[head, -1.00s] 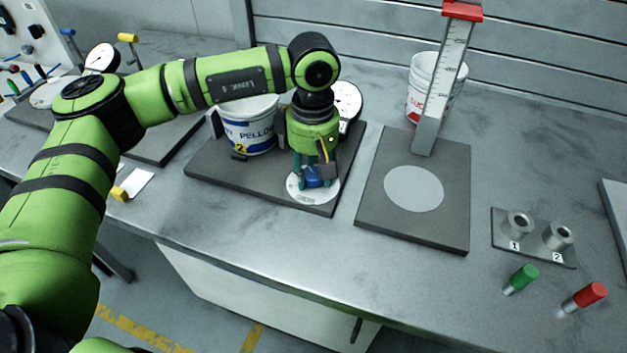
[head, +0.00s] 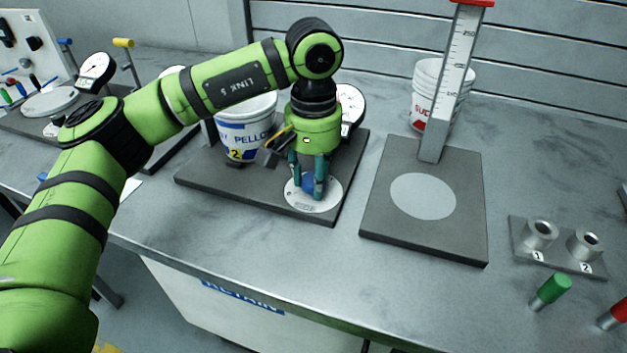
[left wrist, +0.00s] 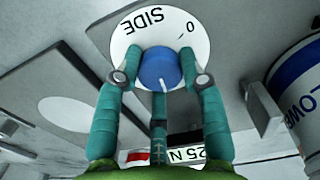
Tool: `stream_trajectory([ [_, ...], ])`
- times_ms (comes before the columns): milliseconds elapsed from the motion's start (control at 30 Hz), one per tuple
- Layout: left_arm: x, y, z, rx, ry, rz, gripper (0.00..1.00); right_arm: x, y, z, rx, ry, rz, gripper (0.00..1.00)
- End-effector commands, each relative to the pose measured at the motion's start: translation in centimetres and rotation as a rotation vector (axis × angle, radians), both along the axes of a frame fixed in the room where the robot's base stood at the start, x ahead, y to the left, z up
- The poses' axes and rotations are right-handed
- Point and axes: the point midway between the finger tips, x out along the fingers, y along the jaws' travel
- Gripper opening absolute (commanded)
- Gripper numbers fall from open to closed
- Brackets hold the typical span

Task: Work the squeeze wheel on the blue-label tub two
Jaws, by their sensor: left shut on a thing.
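The blue-label tub (head: 243,131), white with blue lettering and a yellow 2, stands on a dark base plate (head: 218,184). Beside it on the same plate is a blue knob-like wheel (head: 309,186) on a white disc (head: 325,200). My left gripper (head: 308,190) points down over the disc, shut on the blue wheel. In the left wrist view the teal fingers sit around the wheel (left wrist: 159,72), whose white line points down the picture; the disc (left wrist: 190,28) reads "SIDE" and "0". The tub (left wrist: 300,90) is cut off at right. My right gripper is out of view.
A dial gauge (head: 351,105) stands behind my gripper. To the right are a plate with a pale circle (head: 423,196), a tall scale (head: 452,85), a red-lettered tub (head: 428,95) and a two-socket block (head: 560,247). Green (head: 551,290) and red (head: 614,317) handled pieces lie near the front edge.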

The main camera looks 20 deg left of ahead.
Motion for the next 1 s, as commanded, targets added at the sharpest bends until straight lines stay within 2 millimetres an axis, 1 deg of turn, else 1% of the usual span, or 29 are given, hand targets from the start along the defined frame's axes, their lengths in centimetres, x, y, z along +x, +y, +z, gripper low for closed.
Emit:
stream_trajectory([
  [33,0.0,0.1,-0.2,0.002,0.0,-0.041,0.08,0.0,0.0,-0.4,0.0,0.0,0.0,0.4],
  [167,0.0,0.0,-0.2,0.002,0.0,-0.151,0.08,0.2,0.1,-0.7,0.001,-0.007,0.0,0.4],
  [300,0.0,0.0,-0.1,0.001,-0.001,-0.252,0.08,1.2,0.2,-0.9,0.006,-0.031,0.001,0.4],
  [500,0.0,0.0,-0.1,0.0,0.0,-0.355,0.08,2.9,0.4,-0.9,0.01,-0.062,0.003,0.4],
  [700,0.0,0.0,-0.1,0.0,0.0,-0.411,0.08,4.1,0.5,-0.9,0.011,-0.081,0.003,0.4],
  [1000,0.0,-0.1,0.0,-0.001,-0.001,-0.431,0.08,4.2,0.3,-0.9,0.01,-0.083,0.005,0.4],
])
